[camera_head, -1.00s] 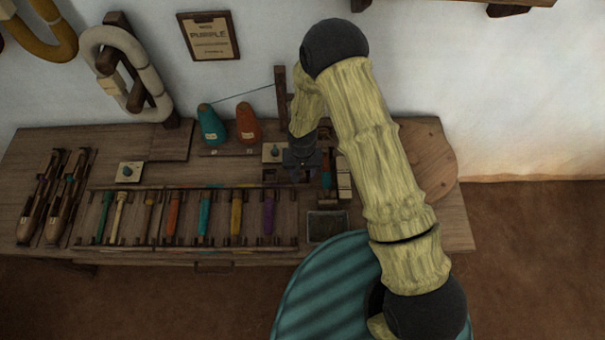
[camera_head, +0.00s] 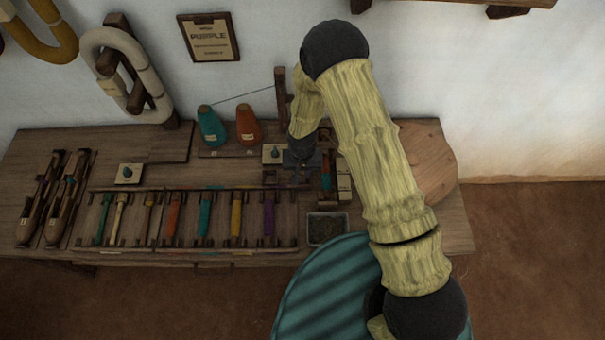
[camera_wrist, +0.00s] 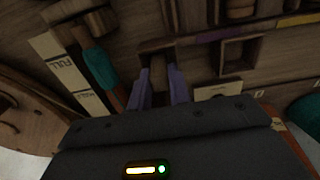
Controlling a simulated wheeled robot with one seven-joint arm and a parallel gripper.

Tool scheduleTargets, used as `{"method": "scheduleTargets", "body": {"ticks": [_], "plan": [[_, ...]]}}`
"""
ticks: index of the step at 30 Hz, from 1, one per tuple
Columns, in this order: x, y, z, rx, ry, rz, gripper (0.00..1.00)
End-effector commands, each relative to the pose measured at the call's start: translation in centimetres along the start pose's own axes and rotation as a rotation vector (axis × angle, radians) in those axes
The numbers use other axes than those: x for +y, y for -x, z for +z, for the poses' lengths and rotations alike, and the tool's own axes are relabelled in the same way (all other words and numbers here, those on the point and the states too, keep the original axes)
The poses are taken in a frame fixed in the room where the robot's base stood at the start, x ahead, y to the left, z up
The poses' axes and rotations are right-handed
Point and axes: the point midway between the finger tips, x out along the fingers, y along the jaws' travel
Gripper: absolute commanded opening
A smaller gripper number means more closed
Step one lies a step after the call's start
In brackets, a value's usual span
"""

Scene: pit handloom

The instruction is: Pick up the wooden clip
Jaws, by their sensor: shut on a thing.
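The wooden clip (camera_wrist: 160,72) is a small brown piece between the two purple-grey fingers of my gripper (camera_wrist: 160,88) in the wrist view. The fingers press on it from both sides. It appears to be at a dark wooden holder on the bench, and I cannot tell whether it is clear of it. In the head view my gripper (camera_head: 299,172) is low over the back right of the bench, and the clip is too small and dark to make out there.
A teal-wound bobbin (camera_wrist: 100,68) lies beside my gripper, near a white card marked FULL (camera_wrist: 62,72). The bench (camera_head: 130,205) carries a rack of several coloured bobbins, with two cones (camera_head: 248,123) behind. A dark tray (camera_head: 327,228) stands in front, and a round wooden board (camera_head: 430,165) is at the right.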

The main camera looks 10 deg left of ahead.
Motion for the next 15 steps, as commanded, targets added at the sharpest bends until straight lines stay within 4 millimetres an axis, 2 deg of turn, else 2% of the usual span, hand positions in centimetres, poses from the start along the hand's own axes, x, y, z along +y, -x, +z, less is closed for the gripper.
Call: {"method": "scheduleTargets", "body": {"ticks": [7,15], "plan": [[0.0,1.8,-0.1,0.002,-0.002,-0.001,0.0],[0.0,6.6,-0.1,0.004,0.0,-0.002,0.0]]}}
